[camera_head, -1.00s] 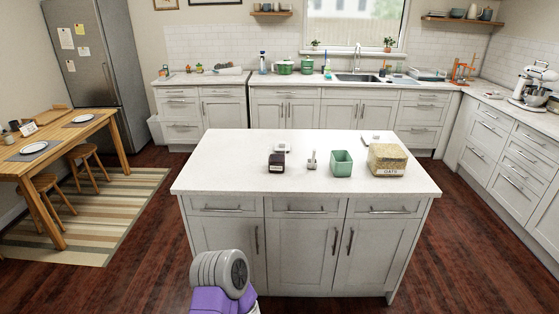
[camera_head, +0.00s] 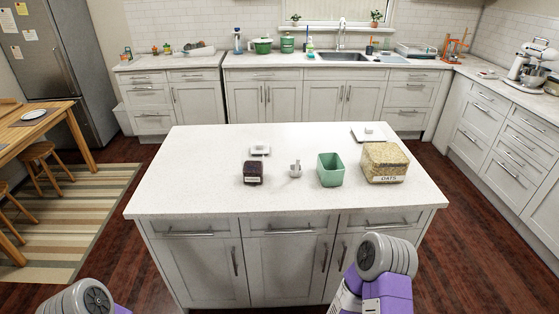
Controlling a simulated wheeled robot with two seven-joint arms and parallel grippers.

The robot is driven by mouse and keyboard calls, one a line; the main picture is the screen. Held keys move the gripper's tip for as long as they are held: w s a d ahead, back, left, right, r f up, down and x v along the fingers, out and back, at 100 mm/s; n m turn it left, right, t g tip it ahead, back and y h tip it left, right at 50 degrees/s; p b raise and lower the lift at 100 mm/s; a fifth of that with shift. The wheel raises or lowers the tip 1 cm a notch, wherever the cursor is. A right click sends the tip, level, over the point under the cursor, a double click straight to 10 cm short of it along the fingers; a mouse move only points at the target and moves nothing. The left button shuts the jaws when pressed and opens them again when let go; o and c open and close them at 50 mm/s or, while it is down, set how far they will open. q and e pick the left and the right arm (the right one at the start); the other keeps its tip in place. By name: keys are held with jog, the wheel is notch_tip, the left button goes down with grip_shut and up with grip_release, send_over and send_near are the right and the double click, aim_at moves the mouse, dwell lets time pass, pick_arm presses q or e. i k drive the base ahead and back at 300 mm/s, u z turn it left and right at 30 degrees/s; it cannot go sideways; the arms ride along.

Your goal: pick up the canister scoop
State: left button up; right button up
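A small pale scoop (camera_head: 295,170) sits on the white island top (camera_head: 215,190), between a small dark labelled canister (camera_head: 253,173) on its left and an open green square canister (camera_head: 330,169) on its right. Part of the scoop stands up above the counter. A larger canister marked OATS (camera_head: 385,163) is right of the green one. Parts of my two arms show at the bottom edge, but neither gripper is in view. Nothing of mine touches the scoop.
Two white lids (camera_head: 259,150) (camera_head: 368,133) lie behind the canisters. The island's left end and front strip are clear. Drawers and doors with handles face me. A wooden table (camera_head: 20,140) with stools stands left; counters run along the back and right.

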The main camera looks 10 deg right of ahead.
aim_at(297, 165)
jog(key=z, duration=0.5)
jog(key=i, duration=0.85)
jog(key=z, duration=0.8)
